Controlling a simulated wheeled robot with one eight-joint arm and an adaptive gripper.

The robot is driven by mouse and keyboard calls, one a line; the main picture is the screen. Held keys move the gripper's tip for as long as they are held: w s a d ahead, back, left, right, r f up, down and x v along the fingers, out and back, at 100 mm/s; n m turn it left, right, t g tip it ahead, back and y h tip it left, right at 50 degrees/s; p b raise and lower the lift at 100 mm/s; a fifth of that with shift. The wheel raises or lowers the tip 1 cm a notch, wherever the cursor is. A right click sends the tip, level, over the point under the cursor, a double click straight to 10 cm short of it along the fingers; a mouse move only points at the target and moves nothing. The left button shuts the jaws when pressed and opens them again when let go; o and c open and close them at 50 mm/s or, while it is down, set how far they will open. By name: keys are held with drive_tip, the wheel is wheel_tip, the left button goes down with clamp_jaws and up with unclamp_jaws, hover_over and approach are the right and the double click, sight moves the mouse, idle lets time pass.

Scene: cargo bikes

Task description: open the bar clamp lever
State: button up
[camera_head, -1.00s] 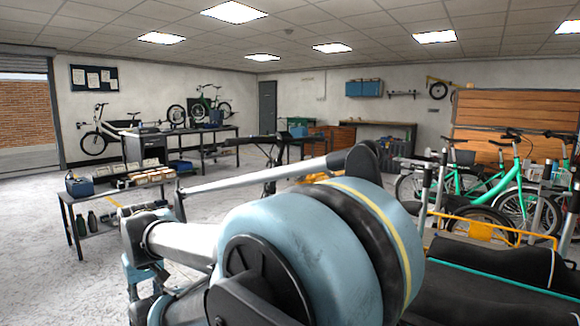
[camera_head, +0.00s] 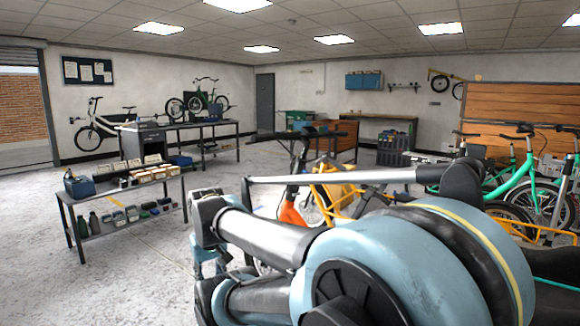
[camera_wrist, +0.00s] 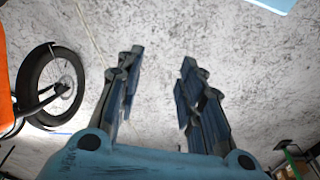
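My gripper (camera_wrist: 157,92) is in the wrist view with its two dark blue fingers spread apart and nothing between them; bare floor shows behind the gap. In the head view my arm fills the lower right, and I cannot make out the fingers there. I cannot make out a bar clamp or its lever in either view. An orange and yellow cargo bike (camera_head: 338,195) stands behind my arm in the head view, partly hidden by it. A black wheel (camera_wrist: 48,88) beside an orange part shows at the left of the wrist view, apart from the fingers.
A low table (camera_head: 98,193) with boxes and bottles stands at the left. A workbench (camera_head: 225,133) is behind it. Green bikes (camera_head: 520,180) stand at the right before a wooden panel (camera_head: 513,98). The grey floor (camera_head: 130,265) at the left front is clear.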

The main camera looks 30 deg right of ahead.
drive_tip(key=w+d+r+t+h, duration=0.1)
drive_tip(key=w+d+r+h, duration=0.25)
drive_tip(key=w+d, duration=0.4)
drive_tip(key=w+d+r+m+t+h, duration=0.1)
drive_tip(key=w+d+r+h, duration=0.2)
drive_tip(key=w+d+r, duration=0.45)
drive_tip(key=w+d+r+h, duration=0.2)
drive_tip(key=w+d+h, duration=0.25)
drive_tip(key=d, duration=0.45)
drive_tip(key=n+t+h, duration=0.2)
drive_tip(key=t+h, duration=0.1)
drive_tip(key=h, duration=0.3)
approach(292, 163)
drive_tip(key=x, duration=1.1)
drive_tip(key=shift+w+f, duration=0.1)
drive_tip(key=shift+w, duration=0.35)
drive_tip(key=shift+a, duration=0.1)
drive_tip(key=shift+c, duration=0.6)
clamp_jaws()
